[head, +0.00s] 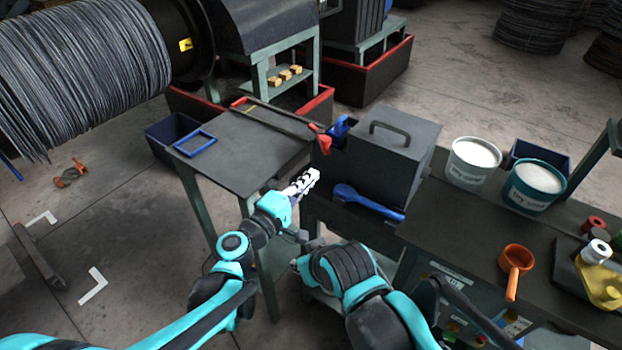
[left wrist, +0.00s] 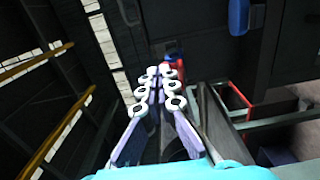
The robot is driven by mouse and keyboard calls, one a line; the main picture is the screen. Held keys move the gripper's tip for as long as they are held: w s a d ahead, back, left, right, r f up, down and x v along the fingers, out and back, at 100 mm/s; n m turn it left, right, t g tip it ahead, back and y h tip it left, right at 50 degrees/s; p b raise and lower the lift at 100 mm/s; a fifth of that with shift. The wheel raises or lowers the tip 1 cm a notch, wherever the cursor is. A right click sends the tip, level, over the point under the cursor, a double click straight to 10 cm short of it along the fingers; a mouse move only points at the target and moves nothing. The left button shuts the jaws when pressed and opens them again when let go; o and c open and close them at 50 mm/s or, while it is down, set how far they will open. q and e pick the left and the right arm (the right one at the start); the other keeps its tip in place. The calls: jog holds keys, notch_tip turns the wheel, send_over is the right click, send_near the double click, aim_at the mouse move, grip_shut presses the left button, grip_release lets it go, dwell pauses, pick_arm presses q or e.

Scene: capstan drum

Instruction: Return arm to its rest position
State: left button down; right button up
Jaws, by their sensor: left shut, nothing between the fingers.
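My left arm comes in from the lower left of the head view. Its left gripper (head: 308,180), with pale fingers, is shut and empty. It points up and right, between the small dark table and the dark box with a handle. In the left wrist view the fingers (left wrist: 160,75) lie together with nothing between them. My right arm (head: 345,275) is folded at the lower middle of the head view, and its gripper fingers do not show.
The small table (head: 245,150) holds a blue frame (head: 195,142). The handled box (head: 390,155) has a blue brush-like tool (head: 367,202) before it. Buckets (head: 472,163) and an orange ladle (head: 515,262) stand on the right bench. A wire drum (head: 85,75) fills the upper left.

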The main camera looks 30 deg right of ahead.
pick_arm(q)
jog(key=shift+w, duration=0.2)
